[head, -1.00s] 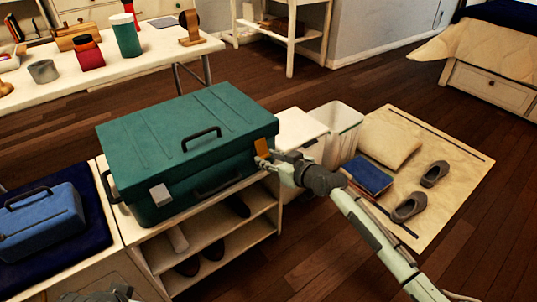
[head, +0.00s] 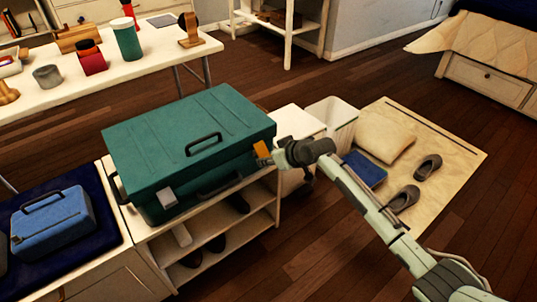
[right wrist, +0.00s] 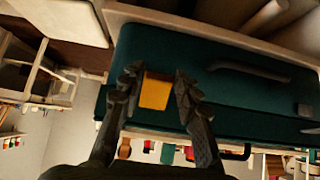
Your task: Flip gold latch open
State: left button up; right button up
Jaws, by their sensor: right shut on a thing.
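The large green case (head: 175,140) sits with its lid down on a white shelf unit. The gold latch (head: 260,149) is on the right part of its front; a silver latch (head: 166,197) is on the left part. My right gripper (head: 268,160) is at the gold latch. In the right wrist view, its two dark fingers stand on either side of the gold latch (right wrist: 155,92), shut on it. I cannot tell how far the latch is turned. My left gripper is out of view.
A blue case (head: 52,225) lies on a dark blue pad at left. The white shelf unit (head: 205,262) holds shoes. A white bin (head: 335,120) and a mat (head: 450,165) with a cushion, blue book and shoes lie to the right. Open floor is in front.

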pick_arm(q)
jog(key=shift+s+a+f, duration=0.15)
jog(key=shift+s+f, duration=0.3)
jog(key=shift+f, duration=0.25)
pick_arm(e)
notch_tip(320, 180, up, 4)
jog(key=g+h, duration=0.4)
jog(key=g, duration=0.2)
jog(key=shift+f, duration=0.1)
jog(key=shift+h, duration=0.3)
jog(key=o, duration=1.1)
jog(key=shift+c, duration=0.2)
notch_tip(320, 180, up, 12)
jog(key=s+d, duration=0.1)
jog(key=shift+s, duration=0.25)
